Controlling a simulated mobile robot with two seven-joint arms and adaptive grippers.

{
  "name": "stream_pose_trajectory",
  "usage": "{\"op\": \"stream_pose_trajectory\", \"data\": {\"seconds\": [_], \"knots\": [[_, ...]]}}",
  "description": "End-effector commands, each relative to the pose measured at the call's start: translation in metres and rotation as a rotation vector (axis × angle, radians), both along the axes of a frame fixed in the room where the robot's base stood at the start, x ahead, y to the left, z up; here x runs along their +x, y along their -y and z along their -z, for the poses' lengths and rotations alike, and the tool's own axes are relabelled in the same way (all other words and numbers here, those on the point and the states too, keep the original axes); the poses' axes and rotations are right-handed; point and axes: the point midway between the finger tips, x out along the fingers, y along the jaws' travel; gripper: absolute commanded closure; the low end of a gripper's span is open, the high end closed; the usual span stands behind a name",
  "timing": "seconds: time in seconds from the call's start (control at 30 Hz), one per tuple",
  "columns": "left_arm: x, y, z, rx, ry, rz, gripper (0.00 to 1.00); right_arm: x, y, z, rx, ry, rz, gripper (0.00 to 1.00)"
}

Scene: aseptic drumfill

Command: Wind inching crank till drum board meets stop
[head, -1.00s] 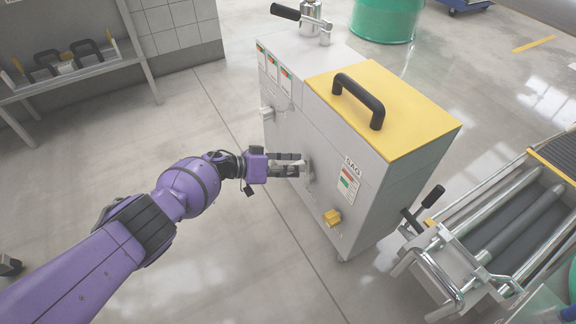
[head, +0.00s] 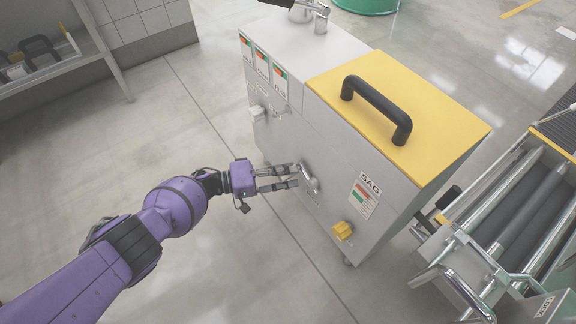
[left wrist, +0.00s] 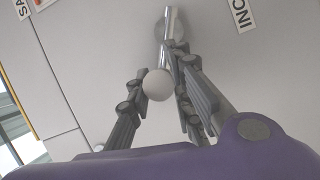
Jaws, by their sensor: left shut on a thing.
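The inching crank (head: 311,183) is a small bright metal arm on the side of the grey cabinet (head: 336,150). In the left wrist view its white ball knob (left wrist: 158,85) sits between the fingers, and its metal arm (left wrist: 171,24) runs up to the cabinet wall. A cut-off label reading "INC" (left wrist: 243,14) is beside it. My left gripper (head: 296,176) is shut on the crank at its knob end. The fingers hide part of the crank in the head view. I cannot make out the drum board or its stop. My right gripper is not in view.
The cabinet has a yellow top (head: 440,110) with a black handle (head: 376,106). A roller conveyor (head: 512,205) stands at right. The floor left of the cabinet is clear.

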Motion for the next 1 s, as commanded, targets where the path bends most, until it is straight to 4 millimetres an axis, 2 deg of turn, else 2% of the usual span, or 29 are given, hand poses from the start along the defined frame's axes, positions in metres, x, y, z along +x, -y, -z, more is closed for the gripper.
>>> {"op": "stream_pose_trajectory", "data": {"seconds": [0.03, 0.1, 0.4, 0.7, 1.0], "knots": [[0.003, -0.001, 0.008, -0.027, -0.034, -0.005, 1.0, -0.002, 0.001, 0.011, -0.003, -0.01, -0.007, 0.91], [0.004, -0.002, 0.011, -0.06, -0.082, -0.005, 1.0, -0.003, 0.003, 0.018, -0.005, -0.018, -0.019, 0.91], [0.005, -0.003, 0.02, -0.173, -0.236, -0.003, 1.0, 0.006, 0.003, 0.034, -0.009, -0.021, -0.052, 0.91], [0.005, -0.003, 0.023, -0.223, -0.304, -0.002, 1.0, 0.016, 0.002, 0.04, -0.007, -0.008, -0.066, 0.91], [0.005, -0.003, 0.022, -0.23, -0.315, -0.003, 1.0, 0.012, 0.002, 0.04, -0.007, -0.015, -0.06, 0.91]]}}
